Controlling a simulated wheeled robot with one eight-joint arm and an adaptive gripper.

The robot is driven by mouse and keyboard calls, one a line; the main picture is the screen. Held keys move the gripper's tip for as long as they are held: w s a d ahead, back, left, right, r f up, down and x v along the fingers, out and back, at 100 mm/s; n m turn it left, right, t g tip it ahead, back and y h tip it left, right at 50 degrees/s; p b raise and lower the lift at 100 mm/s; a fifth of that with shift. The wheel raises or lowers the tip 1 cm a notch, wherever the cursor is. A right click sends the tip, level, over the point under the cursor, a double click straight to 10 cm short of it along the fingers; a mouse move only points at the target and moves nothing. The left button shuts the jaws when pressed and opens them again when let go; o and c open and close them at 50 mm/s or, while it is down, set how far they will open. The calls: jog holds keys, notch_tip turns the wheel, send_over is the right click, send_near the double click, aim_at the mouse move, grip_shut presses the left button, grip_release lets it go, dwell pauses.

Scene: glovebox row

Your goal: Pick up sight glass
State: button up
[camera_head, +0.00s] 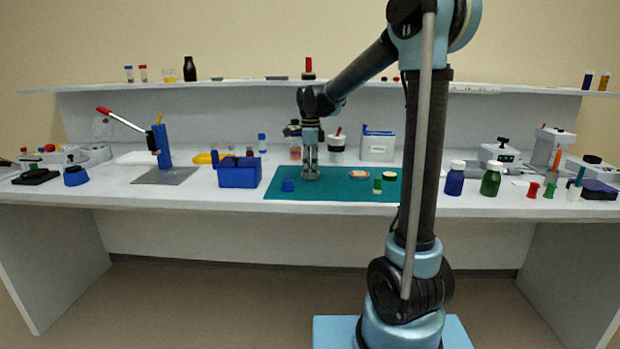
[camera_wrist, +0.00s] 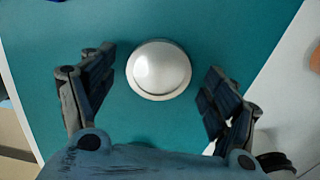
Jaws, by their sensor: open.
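A round, pale silvery disc with a domed middle and a lighter rim, which I take to be the sight glass (camera_wrist: 159,69), lies on the teal mat (camera_wrist: 215,25). In the wrist view it sits between the two fingers of my gripper (camera_wrist: 160,64), with a gap on each side. My gripper is open and empty. In the head view my gripper (camera_head: 310,170) points straight down over the left half of the mat (camera_head: 340,190). The disc is mostly hidden there by the fingers.
A small blue block (camera_head: 287,186) lies left of my gripper. A blue bin (camera_head: 239,172) stands further left. Right on the mat are a pale disc (camera_head: 359,174) and a green-capped vial (camera_head: 377,186). Jars and a white box (camera_head: 377,149) stand behind.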

jog(key=shift+f, duration=0.25)
jog(key=c, duration=1.7)
jog(key=shift+o, duration=0.2)
jog(key=shift+r, duration=0.1)
